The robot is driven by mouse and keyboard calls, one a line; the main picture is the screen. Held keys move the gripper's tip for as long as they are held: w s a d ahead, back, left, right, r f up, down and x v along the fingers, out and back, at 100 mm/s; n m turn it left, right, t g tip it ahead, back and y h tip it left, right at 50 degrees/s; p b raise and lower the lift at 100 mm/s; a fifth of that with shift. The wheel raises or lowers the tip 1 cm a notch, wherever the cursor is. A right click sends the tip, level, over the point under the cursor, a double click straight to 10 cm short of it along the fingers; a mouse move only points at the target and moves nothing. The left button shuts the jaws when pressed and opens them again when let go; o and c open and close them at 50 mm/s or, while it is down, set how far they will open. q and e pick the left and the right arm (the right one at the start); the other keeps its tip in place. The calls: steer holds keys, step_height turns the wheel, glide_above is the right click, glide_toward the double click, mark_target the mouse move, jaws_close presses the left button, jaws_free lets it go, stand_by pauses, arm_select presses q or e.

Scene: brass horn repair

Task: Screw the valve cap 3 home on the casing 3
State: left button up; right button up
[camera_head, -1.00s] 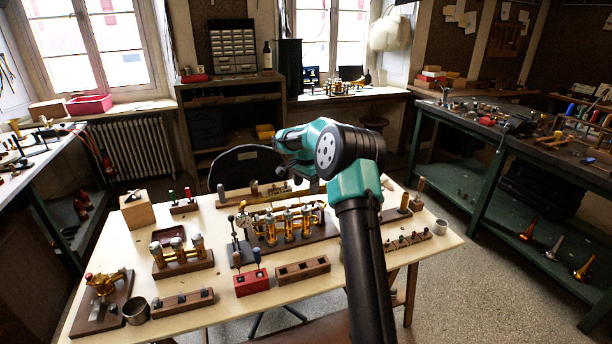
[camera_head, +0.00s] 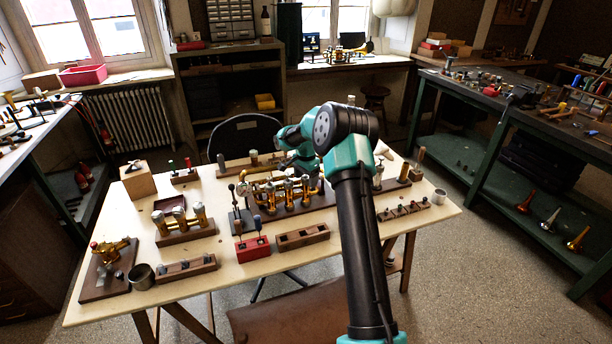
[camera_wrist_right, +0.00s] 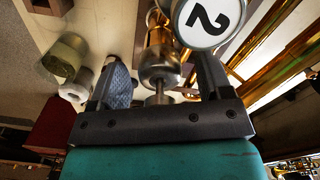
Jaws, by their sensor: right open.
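The brass valve block (camera_head: 285,196), with several upright silver-topped casings, stands on a wooden base at the middle of the table. My right gripper (camera_wrist_right: 160,85) is open, its fingers pointing at the block. In the right wrist view a silver cap with a thin stem (camera_wrist_right: 159,75) shows between the fingers, in line with a brass casing (camera_wrist_right: 158,40). I cannot tell whether the fingers touch it, or which casing is number 3. A round white tag marked 2 (camera_wrist_right: 209,18) overlaps the right finger. In the head view my right fingertips are hidden at the block's back. My left gripper is not in view.
A wooden stand with brass valves (camera_head: 185,228) is left of the block. A red holder (camera_head: 252,249) and a wooden slotted rack (camera_head: 303,237) lie in front. A brass piece on a board (camera_head: 108,268) and a metal cup (camera_head: 142,277) are at the front left.

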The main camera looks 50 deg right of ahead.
steer(key=c, duration=1.1)
steer(key=o, duration=1.1)
steer(key=shift+m, duration=0.4)
steer(key=shift+r, duration=0.1)
step_height(320, 180, up, 17)
steer(key=shift+r, duration=0.1)
